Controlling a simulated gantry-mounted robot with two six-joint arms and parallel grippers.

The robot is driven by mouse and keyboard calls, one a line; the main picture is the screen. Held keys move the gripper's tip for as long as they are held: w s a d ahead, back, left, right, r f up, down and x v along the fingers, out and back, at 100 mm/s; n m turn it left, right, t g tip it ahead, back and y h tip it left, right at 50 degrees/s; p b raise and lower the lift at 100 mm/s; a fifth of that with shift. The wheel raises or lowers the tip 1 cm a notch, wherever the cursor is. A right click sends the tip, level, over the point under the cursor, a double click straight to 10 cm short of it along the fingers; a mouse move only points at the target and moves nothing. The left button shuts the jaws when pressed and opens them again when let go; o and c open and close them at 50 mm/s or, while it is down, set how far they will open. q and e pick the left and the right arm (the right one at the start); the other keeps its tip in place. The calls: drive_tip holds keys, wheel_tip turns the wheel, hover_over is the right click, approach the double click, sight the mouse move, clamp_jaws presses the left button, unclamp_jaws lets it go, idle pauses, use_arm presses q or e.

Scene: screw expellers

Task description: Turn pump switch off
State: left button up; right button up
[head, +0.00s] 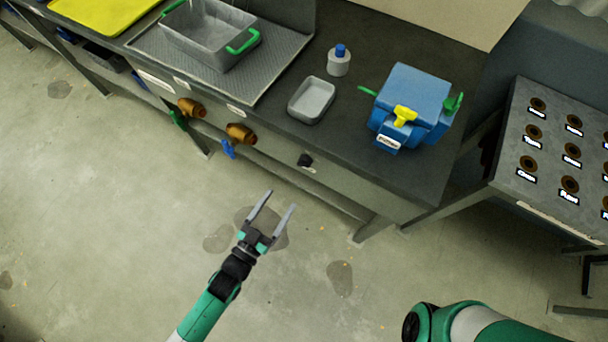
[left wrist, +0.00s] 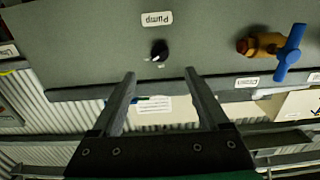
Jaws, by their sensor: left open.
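The pump switch (head: 305,160) is a small black knob on the front panel of the workbench. In the left wrist view the black knob (left wrist: 159,51) sits under a white label (left wrist: 157,18) reading "Pump", shown upside down. My left gripper (head: 281,199) is open and empty, in front of the bench and apart from the panel. In the left wrist view its two fingers (left wrist: 162,82) point toward the panel, with the knob beyond and between their tips. My right arm shows at the bottom right of the head view, but its gripper is out of view.
A brass valve with a blue handle (head: 228,148) and another with a green handle (head: 179,119) stick out from the panel left of the knob. A blue machine (head: 413,90), grey tray (head: 311,101) and bottle (head: 339,61) stand on the bench. The floor before it is clear.

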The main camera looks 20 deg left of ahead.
sight(305, 162)
use_arm(q)
drive_tip(key=w+d+b, duration=0.1)
drive_tip(key=w+b, duration=0.2)
drive_tip(key=w, duration=0.9)
drive_tip(key=shift+d+r, duration=0.2)
drive_tip(key=shift+d, duration=0.05)
clamp_jaws()
